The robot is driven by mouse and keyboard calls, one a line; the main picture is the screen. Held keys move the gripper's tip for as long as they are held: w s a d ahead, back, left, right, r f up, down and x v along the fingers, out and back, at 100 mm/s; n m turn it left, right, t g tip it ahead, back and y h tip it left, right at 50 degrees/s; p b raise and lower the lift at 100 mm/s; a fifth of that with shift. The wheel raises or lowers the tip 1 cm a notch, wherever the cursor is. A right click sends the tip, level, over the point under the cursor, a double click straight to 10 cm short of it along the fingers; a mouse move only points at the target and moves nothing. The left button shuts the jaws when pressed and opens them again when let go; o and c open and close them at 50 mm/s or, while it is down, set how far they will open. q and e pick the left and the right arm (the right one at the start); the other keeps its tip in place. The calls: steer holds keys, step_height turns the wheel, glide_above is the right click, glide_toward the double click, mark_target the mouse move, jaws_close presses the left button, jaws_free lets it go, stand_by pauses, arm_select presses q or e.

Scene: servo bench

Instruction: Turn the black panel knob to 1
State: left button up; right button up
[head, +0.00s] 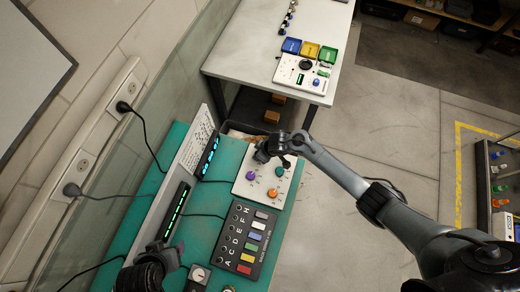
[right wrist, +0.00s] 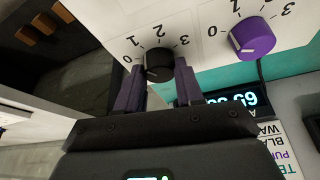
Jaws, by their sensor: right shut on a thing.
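The black panel knob (right wrist: 158,65) is between the two fingers of my right gripper (right wrist: 160,85) in the right wrist view. The gripper is shut on it. The numbers 0, 1, 2 and 3 are printed in an arc around it, and its mark seems to point near the 2, though it is small. In the head view my right gripper (head: 264,156) is at the far edge of the white knob panel (head: 243,191) and hides the black knob. My left gripper (head: 165,250) is at the lower left; its jaws are unclear.
A purple knob (right wrist: 252,37) is beside the black one. An orange knob (head: 272,193) is also on the panel. A keypad box (head: 246,240) with coloured keys and a lit display bar (head: 176,211) are nearby on the green bench. A white table (head: 260,45) stands beyond.

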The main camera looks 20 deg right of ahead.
steer(key=shift+a+r+m+h+p, duration=0.1)
steer(key=shift+m+h+p, duration=0.2)
steer(key=shift+m+p, duration=0.5)
steer(key=shift+m+t, duration=0.3)
steer(key=o, duration=1)
steer(key=shift+s+r, duration=0.25)
steer(key=shift+r, duration=0.35)
steer(key=p+v, duration=0.1)
steer(key=v, duration=0.8)
steer(key=shift+r+p, duration=0.15)
steer(key=shift+p, duration=0.2)
